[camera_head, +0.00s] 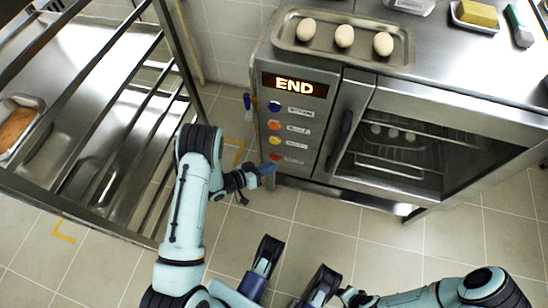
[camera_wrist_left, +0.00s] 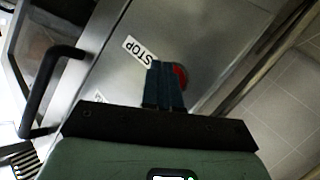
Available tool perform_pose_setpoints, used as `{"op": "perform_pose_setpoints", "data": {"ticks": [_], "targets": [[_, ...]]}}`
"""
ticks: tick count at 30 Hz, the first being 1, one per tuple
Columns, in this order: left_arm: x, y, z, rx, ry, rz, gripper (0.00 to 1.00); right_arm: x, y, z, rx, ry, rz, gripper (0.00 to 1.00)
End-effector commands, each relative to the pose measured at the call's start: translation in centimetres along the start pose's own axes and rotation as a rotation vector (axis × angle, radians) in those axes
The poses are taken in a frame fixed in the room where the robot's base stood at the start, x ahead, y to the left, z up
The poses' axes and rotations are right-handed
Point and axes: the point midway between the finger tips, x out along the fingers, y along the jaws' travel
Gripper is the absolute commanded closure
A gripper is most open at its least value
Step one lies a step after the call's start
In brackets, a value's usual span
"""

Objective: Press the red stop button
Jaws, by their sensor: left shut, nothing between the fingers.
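The red stop button (camera_head: 274,157) is the lowest in a column of buttons on the oven's front panel. In the left wrist view the red button (camera_wrist_left: 181,76) shows beside and partly behind my blue fingertips, close to a white STOP label (camera_wrist_left: 139,49). My left gripper (camera_head: 267,169) is shut and empty, with its fingertips at the panel just below the red button in the head view. It also shows in the left wrist view (camera_wrist_left: 164,68). I cannot tell whether the fingertips touch the button. My right gripper (camera_head: 346,296) is low in the head view, its fingers unclear.
The oven display (camera_head: 294,85) reads END. Dark, orange and yellow buttons sit above the red one. The oven door handle (camera_head: 340,140) juts out to the right. A tray (camera_head: 286,36) with eggs stands on top. A metal rack (camera_head: 170,100) stands left; tiled floor lies between.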

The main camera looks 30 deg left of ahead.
Motion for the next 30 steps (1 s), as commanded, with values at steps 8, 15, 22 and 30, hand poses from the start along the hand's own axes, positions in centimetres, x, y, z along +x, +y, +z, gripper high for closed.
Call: {"op": "perform_pose_setpoints", "data": {"ticks": [8,15,22,30], "targets": [[0.00,0.00,0.00,0.000,0.000,0.000,1.00,0.00,0.00,0.00,0.000,0.000,0.000,0.57],[0.00,0.00,0.00,0.000,0.000,0.000,1.00,0.00,0.00,0.01,0.000,0.000,0.000,0.57],[0.05,-0.04,-0.04,0.000,0.000,0.000,1.00,0.03,0.00,0.01,0.000,0.000,0.000,0.57],[0.60,-0.45,-0.44,0.001,0.001,0.000,1.00,0.23,0.03,-0.02,0.000,-0.001,0.000,0.57]]}}
